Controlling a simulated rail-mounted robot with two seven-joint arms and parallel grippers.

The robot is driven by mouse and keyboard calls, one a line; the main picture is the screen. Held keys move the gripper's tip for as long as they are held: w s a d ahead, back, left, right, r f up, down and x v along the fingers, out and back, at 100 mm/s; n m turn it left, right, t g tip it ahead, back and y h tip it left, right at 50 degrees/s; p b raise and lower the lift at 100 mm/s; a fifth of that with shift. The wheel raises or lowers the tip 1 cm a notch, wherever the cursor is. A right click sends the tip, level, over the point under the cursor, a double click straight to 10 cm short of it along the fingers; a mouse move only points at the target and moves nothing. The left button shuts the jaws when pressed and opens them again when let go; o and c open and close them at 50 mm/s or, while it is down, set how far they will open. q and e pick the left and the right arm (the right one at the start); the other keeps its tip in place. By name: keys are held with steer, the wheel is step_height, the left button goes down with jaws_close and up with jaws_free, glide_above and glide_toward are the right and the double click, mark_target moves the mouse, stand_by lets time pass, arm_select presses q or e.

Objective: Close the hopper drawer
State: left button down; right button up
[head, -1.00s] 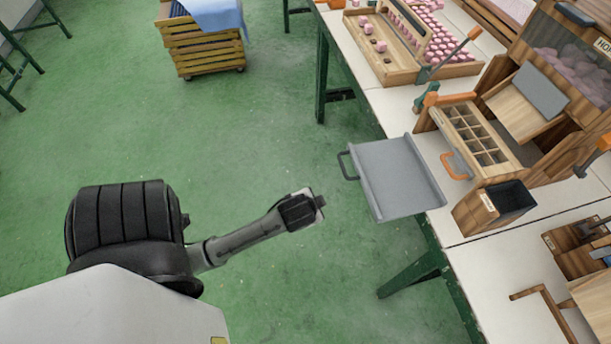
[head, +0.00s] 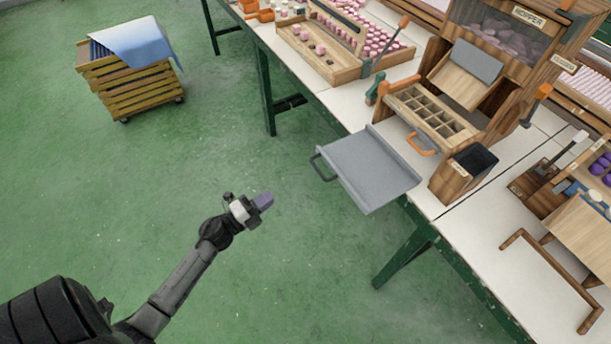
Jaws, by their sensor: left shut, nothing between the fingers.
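The wooden hopper (head: 560,50) stands on the white table at the upper right, with a sign and a clear window showing pinkish pieces. Its drawer (head: 432,117), a wooden tray of several empty compartments, sticks out from the hopper's front toward the table edge. An orange handle (head: 422,145) is on the drawer's front. My left gripper (head: 262,201) is shut and empty over the green floor, well left of and below the drawer and apart from everything. My right gripper is not in view.
A grey tray (head: 365,168) with a dark handle juts past the table edge between my left gripper and the drawer. A dark-lined wooden bin (head: 462,174) stands beside the drawer. A wooden cart (head: 130,85) stands at upper left. The floor around my gripper is clear.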

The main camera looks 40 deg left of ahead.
arm_select(q)
steer(key=w+d+r+m+h+b, duration=0.1)
steer(key=w+d, duration=0.4)
steer(key=w, duration=0.7)
step_height(320, 180, up, 2)
steer(key=shift+w+d+m+h+b, duration=0.15)
steer(key=shift+w+m+h+b, duration=0.15)
steer(key=shift+m+h+b, duration=0.15)
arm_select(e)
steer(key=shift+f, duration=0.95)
